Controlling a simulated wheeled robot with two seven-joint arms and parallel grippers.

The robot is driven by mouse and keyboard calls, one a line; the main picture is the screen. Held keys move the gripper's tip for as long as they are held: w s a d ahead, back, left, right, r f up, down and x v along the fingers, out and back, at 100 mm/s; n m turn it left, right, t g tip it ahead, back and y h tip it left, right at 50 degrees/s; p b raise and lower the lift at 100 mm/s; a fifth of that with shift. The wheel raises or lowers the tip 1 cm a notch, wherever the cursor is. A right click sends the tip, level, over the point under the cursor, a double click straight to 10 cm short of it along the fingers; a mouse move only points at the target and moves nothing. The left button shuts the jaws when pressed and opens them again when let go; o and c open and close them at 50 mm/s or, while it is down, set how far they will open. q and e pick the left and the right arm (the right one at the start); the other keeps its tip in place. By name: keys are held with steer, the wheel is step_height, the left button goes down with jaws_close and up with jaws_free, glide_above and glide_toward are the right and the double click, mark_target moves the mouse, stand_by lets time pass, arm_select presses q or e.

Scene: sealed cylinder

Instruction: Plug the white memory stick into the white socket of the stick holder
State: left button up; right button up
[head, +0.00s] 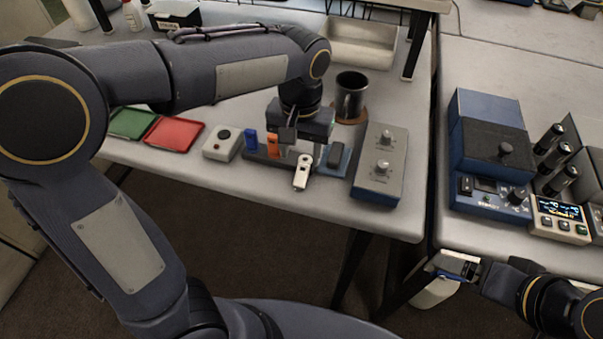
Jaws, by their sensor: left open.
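The white memory stick (302,174) shows in the head view below my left gripper, at the front of the stick holder (262,156). My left gripper (301,148) points down over the holder and is open, with its fingers close around the upper end of the white stick. A blue stick (250,139) and an orange stick (272,145) stand upright in the holder at the left. The white socket is hidden, and I cannot tell whether the white stick is seated in it. My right gripper (458,266) is low at the right, off the table; its jaw state is unclear.
A black piece on a blue block (336,158) and a grey box with knobs (380,165) stand right of the holder. A white button box (222,143), red tray (174,134) and green tray (132,123) lie left. A dark mug (350,97) stands behind.

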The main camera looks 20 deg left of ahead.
mark_target(302, 171)
arm_select(q)
steer(key=shift+f, duration=0.1)
steer(key=f, duration=0.5)
steer(key=shift+s+d, duration=0.15)
steer(key=shift+d, duration=0.05)
jaws_close()
steer(key=shift+r, duration=0.1)
